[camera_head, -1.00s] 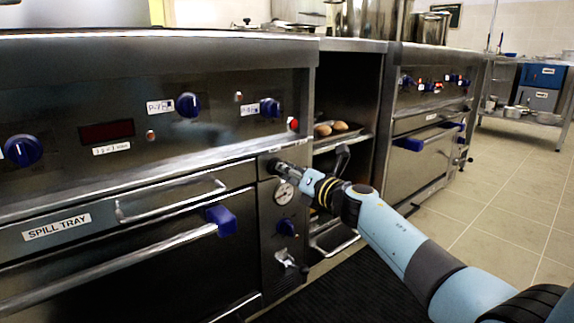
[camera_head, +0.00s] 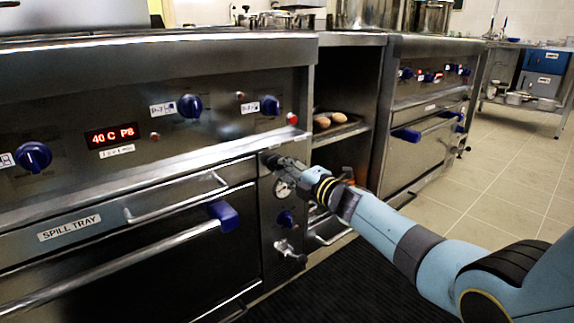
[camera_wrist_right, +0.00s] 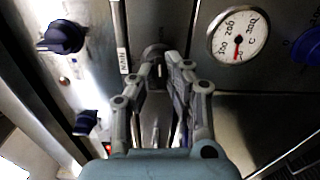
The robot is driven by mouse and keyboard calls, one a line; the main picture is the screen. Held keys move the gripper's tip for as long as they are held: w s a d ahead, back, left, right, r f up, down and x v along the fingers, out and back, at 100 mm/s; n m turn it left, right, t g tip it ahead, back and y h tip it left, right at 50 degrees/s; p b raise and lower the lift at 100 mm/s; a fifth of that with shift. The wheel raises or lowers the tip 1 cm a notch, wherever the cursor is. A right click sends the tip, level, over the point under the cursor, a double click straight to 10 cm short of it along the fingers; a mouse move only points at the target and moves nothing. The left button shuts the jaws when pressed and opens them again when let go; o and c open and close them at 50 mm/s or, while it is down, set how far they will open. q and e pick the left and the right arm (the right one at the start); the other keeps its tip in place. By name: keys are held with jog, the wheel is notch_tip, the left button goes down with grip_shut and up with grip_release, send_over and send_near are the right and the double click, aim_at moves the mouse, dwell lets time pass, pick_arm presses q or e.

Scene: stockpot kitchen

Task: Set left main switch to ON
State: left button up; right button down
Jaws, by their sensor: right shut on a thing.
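The left main switch (camera_wrist_right: 155,50), a dark round knob beside a small white label (camera_wrist_right: 123,60), is on the narrow right-hand panel of the left stove. My right gripper (camera_wrist_right: 164,72) is shut on it, with a finger on each side. In the head view the right gripper (camera_head: 277,162) reaches this panel from the right and hides most of the switch. The stove's red display (camera_head: 112,135) is lit and reads about "40 C P8". My left gripper is not in view.
A round gauge (camera_head: 282,188), a blue knob (camera_head: 286,218) and a tap (camera_head: 288,250) sit below the switch. The blue-ended oven handle (camera_head: 224,215) juts out on the left. An open shelf (camera_head: 340,132) stands to the right. A dark mat (camera_head: 335,290) covers the floor.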

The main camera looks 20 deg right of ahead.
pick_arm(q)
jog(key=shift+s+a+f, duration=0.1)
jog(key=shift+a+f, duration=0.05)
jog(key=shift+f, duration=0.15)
pick_arm(e)
jog(key=shift+f+m, duration=0.1)
jog(key=shift+m, duration=0.4)
jog(key=c, duration=1.4)
grip_release()
jog(key=shift+s, duration=0.15)
jog(key=v, duration=1.1)
jog(key=shift+s+d, duration=0.15)
jog(key=shift+s, duration=0.2)
